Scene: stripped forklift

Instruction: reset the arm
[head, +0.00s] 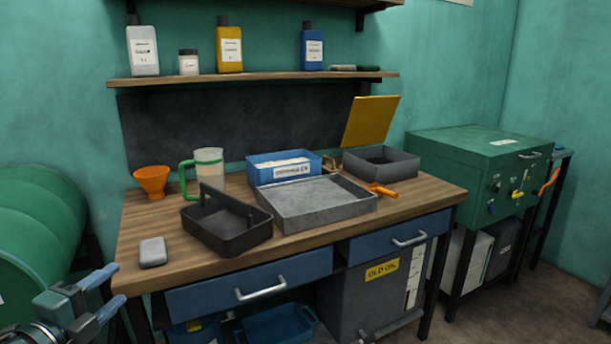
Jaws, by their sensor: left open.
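My left gripper (107,292) shows at the lower left corner, with two blue fingertips spread apart and nothing between them. It is in front of the left end of the wooden workbench (185,222), lower in the picture than the bench top and apart from it. The green drum (38,222) is behind it on the left. My right gripper is out of view.
On the bench stand an orange funnel (152,181), a jug (208,172), a black tote (228,232), a grey tray (318,203), a blue box (262,173) and a grey bin (380,163). A grey block (153,252) lies front left.

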